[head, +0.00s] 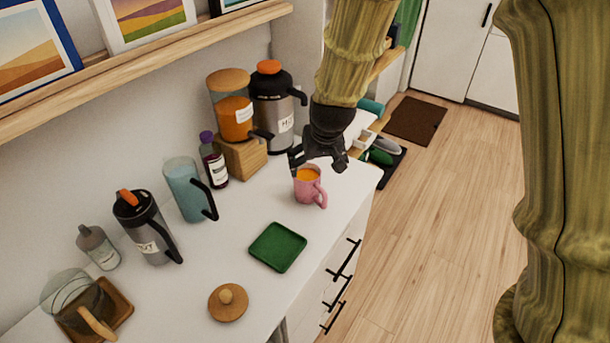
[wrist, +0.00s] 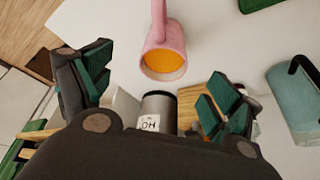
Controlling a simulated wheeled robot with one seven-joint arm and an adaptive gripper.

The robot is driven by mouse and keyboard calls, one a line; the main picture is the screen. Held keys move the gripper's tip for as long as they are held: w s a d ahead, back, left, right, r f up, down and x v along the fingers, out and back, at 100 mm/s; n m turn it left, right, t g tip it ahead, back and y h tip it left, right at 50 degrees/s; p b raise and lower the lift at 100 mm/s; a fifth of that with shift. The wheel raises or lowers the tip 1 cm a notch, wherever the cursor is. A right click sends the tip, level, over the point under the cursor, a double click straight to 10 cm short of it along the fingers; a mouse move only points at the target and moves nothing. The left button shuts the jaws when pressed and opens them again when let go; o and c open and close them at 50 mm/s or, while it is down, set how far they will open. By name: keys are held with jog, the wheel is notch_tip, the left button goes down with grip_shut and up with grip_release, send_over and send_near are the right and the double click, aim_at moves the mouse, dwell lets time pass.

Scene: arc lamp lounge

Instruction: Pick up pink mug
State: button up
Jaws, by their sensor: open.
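The pink mug (head: 308,187) stands upright on the white counter (head: 240,291), near its right end, with orange liquid inside and its handle toward the counter's front edge. My gripper (head: 318,164) is right above and behind the mug in the head view, fingers pointing down. In the wrist view the mug (wrist: 164,50) lies ahead of the gap between my open fingers (wrist: 150,98). The fingers appear empty. I cannot tell whether a finger touches the mug.
A teal pitcher (head: 185,190) stands left. A green square dish (head: 277,247) and wooden lid (head: 228,303) lie in front.

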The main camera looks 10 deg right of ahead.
aim_at(309, 176)
jog(key=shift+f, duration=0.15)
jog(key=x, duration=0.4)
jog(key=shift+w+a+f, duration=0.15)
jog(key=shift+w, duration=0.05)
jog(key=shift+a+p+x, duration=0.15)
jog(key=shift+p+x, duration=0.25)
jog(key=shift+x, duration=0.35)
jog(key=shift+a+p+x, duration=0.15)
jog(key=shift+p+x, duration=0.2)
jog(key=shift+x, duration=1.65)
jog(key=c, duration=1.6)
